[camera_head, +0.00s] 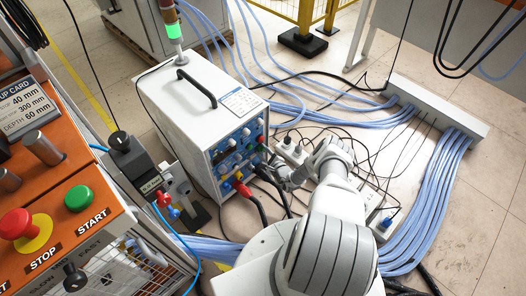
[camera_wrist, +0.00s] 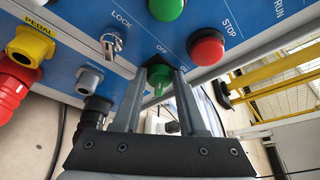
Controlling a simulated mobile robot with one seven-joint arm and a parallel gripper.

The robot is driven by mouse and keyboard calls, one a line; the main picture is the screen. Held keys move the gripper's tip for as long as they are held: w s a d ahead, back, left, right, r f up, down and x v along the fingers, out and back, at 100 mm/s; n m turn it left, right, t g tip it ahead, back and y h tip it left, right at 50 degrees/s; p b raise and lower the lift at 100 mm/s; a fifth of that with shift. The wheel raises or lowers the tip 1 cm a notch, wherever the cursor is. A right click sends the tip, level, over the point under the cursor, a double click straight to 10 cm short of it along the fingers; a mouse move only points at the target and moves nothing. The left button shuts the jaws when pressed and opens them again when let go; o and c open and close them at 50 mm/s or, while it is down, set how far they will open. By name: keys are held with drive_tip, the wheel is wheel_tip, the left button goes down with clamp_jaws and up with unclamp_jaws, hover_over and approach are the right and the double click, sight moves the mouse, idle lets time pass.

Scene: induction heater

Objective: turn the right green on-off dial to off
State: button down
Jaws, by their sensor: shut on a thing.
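The white induction heater (camera_head: 175,98) stands on the floor left of my arm, its blue front panel (camera_head: 233,150) facing my gripper (camera_head: 280,178). In the wrist view, the green on-off dial (camera_wrist: 159,80) sits on the blue panel by the letters OFF. My gripper (camera_wrist: 166,85) has its two fingers on either side of this dial and is shut on it. The fingers partly cover the dial and the nearby ON label, so its exact setting is hard to read. In the head view, my gripper hides the dial.
Close to the dial in the wrist view are a red stop button (camera_wrist: 207,47), a green button (camera_wrist: 166,8) and a key switch (camera_wrist: 112,45). A yellow pedal connector (camera_wrist: 30,47) and a red plug (camera_wrist: 12,85) stick out nearby. Cables cover the floor around the heater.

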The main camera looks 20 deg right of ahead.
drive_tip(key=shift+f+n, duration=0.1)
drive_tip(key=shift+n, duration=0.3)
drive_tip(key=shift+c, duration=2.3)
unclamp_jaws()
drive_tip(key=shift+s, duration=0.1)
